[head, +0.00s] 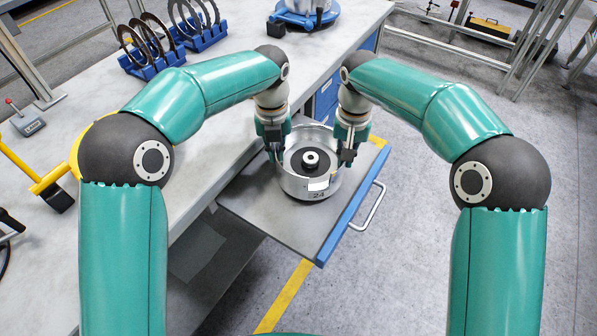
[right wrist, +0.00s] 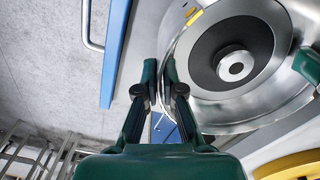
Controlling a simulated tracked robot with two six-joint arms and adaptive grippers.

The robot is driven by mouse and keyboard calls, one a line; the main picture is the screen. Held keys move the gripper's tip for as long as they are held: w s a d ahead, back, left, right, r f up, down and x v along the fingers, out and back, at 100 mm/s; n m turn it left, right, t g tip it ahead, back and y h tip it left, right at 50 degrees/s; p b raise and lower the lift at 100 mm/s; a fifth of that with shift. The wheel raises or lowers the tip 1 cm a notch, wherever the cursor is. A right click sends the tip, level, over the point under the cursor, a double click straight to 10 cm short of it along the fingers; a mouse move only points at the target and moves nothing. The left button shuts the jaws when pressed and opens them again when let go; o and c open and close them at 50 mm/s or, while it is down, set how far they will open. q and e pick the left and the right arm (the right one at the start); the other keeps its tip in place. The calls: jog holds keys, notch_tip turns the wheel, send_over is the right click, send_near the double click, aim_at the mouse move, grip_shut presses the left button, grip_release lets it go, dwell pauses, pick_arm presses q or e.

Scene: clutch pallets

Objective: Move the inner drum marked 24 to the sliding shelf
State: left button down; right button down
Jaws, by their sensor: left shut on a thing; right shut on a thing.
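The inner drum marked 24 (head: 318,195) is a round metal drum with a dark disc and a silver hub inside. It is upright at the sliding shelf (head: 255,208), a grey pulled-out board with a blue front; I cannot tell if it rests on it or is just above. My left gripper (head: 275,155) is shut on the drum's left rim. My right gripper (head: 346,158) is shut on its right rim. In the right wrist view the fingers (right wrist: 165,95) pinch the drum wall (right wrist: 190,50).
The shelf has a metal handle (head: 370,208) on its blue front. The grey workbench (head: 225,75) lies to the left, with blue racks of rings (head: 150,62) and a blue round stand (head: 303,18) at the back. The floor to the right is clear near the shelf.

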pick_arm(q)
jog(key=shift+w+a+f+b, duration=0.1)
jog(key=shift+a+f+b, duration=0.05)
jog(key=shift+f+b, duration=0.55)
pick_arm(e)
jog(key=shift+d+f, duration=0.1)
jog(key=shift+f, duration=0.6)
pick_arm(q)
jog(key=c, duration=1.8)
grip_release()
jog(key=shift+f, duration=0.2)
pick_arm(e)
jog(key=c, duration=1.8)
grip_release()
jog(key=shift+f, duration=0.2)
pick_arm(q)
jog(key=o, duration=0.5)
jog(key=shift+r, duration=0.15)
pick_arm(e)
jog(key=o, duration=0.5)
jog(key=shift+r, duration=0.15)
pick_arm(q)
jog(key=shift+r, duration=0.1)
notch_tip(320, 180, up, 12)
jog(key=shift+f, duration=0.25)
pick_arm(e)
jog(key=shift+w+r, duration=0.1)
notch_tip(320, 180, up, 12)
jog(key=shift+f, duration=0.15)
jog(key=shift+f, duration=0.1)
